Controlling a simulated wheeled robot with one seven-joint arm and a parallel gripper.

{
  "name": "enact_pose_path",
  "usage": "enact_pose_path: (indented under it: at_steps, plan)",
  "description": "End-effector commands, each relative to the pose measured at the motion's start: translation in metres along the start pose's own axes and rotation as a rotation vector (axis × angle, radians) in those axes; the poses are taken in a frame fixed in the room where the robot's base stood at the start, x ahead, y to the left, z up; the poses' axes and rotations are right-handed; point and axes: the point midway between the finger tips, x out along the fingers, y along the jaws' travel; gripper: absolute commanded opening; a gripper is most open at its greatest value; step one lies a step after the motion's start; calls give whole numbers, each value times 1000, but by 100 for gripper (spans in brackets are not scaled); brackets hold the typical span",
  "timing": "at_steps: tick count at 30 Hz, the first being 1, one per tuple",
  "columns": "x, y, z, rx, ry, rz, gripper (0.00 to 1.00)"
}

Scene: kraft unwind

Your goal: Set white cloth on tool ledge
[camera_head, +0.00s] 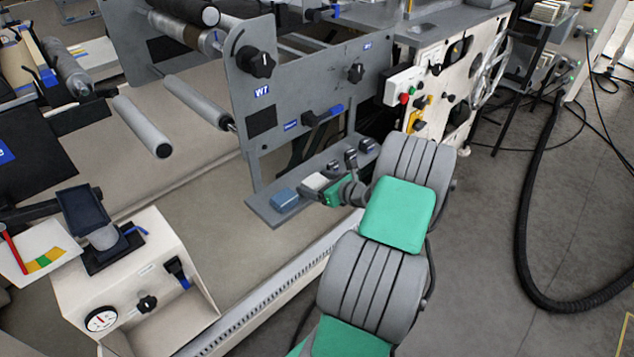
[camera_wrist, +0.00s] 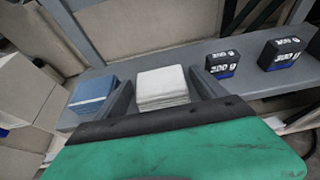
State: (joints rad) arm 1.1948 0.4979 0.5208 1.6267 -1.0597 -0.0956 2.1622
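The white cloth (camera_wrist: 162,85) is a folded square stack on the grey tool ledge (camera_wrist: 258,82). In the wrist view it lies between the two fingers of my gripper (camera_wrist: 163,88). The fingers stand wide apart, one on each side of the cloth, with narrow gaps showing beside it. Whether a fingertip touches it is hard to tell. In the head view, the white cloth (camera_head: 314,181) shows just left of my gripper (camera_head: 325,190), over the ledge (camera_head: 262,208). Its underside is hidden.
A folded blue cloth (camera_wrist: 92,95) lies left of the white one on the ledge. Two dark weights, marked 200 g (camera_wrist: 221,65) and 300 g (camera_wrist: 283,54), stand to the right. A grey machine panel (camera_head: 300,85) rises behind the ledge. A white cabinet with a gauge (camera_head: 101,318) stands at lower left.

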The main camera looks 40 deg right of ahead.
Motion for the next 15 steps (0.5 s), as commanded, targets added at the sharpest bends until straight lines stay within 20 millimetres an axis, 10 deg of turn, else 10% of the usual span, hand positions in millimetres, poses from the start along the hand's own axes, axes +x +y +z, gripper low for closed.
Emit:
enact_pose_path:
  at_steps: [15]
  plan:
    - [-31,-2,5,2,1,-4,87]
